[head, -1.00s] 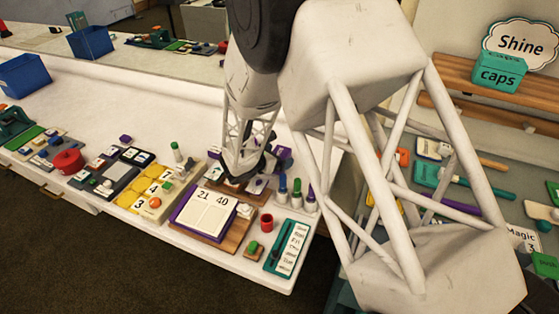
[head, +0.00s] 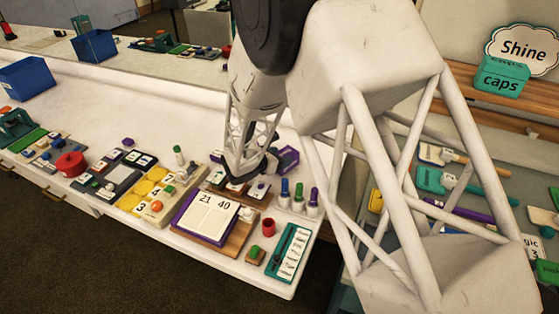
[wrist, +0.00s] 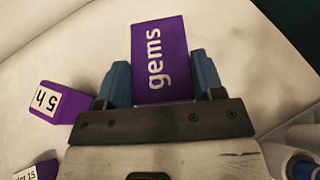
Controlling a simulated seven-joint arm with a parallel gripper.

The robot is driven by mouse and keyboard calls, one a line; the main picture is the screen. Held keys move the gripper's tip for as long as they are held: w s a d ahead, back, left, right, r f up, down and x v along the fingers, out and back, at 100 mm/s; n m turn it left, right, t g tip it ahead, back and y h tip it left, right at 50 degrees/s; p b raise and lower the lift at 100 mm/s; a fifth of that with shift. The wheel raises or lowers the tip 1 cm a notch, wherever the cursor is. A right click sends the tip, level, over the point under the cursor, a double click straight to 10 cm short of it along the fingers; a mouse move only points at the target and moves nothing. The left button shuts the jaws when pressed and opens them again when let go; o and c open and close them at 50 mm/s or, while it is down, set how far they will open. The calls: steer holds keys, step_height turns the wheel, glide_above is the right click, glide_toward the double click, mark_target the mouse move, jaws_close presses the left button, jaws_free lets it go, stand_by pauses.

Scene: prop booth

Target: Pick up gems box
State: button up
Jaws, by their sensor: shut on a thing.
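The gems box is purple with white "gems" lettering (wrist: 160,60). In the wrist view it stands between the two blue fingers of my gripper (wrist: 160,72), which are shut on its sides. In the head view a purple box (head: 288,158) shows just right of my gripper (head: 268,158), above the back part of the white table. My arm hides part of this area. The wrist view shows white table surface around the box; I cannot tell how far above it the box is.
A smaller purple block marked "5 h" (wrist: 60,103) lies left of my gripper in the wrist view. A number board (head: 208,216), several bottles and a red cup (head: 268,226) stand in front of the gripper.

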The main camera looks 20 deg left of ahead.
step_height(320, 180, up, 8)
steer(key=shift+r, duration=0.25)
